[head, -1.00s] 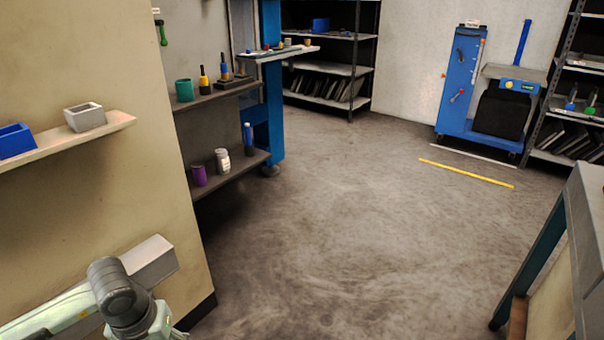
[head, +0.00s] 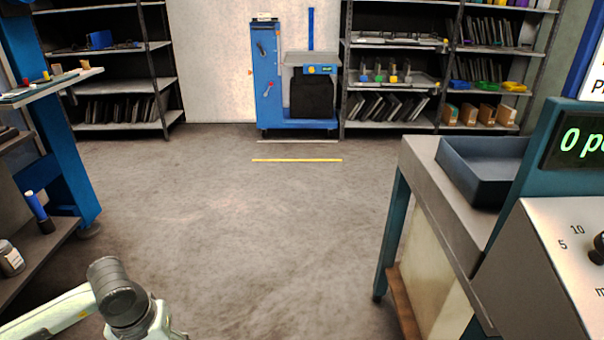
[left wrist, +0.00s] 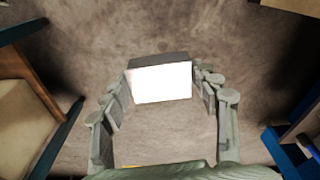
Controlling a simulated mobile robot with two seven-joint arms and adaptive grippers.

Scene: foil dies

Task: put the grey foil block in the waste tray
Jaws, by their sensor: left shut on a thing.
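A block (left wrist: 160,88) with a glaring white face and a darker grey side is in the left wrist view. My left gripper (left wrist: 163,77) is shut on it, with fingers on both sides, above the floor. In the head view only my left arm's wrist shows at the bottom left; the fingers and block are out of view. A dark blue-grey open tray (head: 470,182) sits on the bench at the right. I see no label on it, so I cannot tell whether it is the waste tray. My right gripper is not in view.
The bench (head: 436,195) stands at the right, with a machine (head: 540,265) and a green-lit display (head: 583,140). A blue cart (head: 268,85) and shelving (head: 395,85) line the back wall. Shelves stand at the left. The middle floor (head: 250,220) is clear.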

